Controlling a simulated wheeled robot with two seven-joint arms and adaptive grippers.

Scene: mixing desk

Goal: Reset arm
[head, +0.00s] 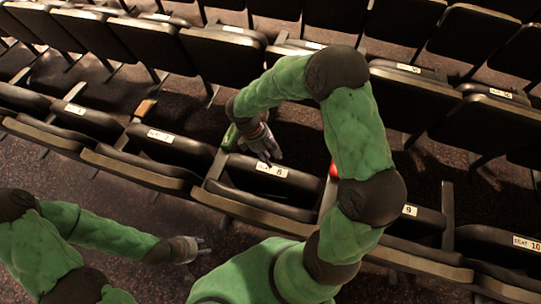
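My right arm (352,130) is green with dark brown joints. It rises on the right, bends over at the top and reaches back down to the left. My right gripper (268,153) hangs over the seat row, in front of the seat marked 8; its finger gap is not clear. My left arm (95,232) lies low at the left. My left gripper (200,246) points right over the dark floor, its fingertips slightly apart and nothing between them.
Rows of dark folding seats (222,55) with white number labels fill the view. A small green object (230,137) is beside my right gripper. A red object (333,170) is partly hidden by my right arm. Speckled carpet (130,210) lies open around my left gripper.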

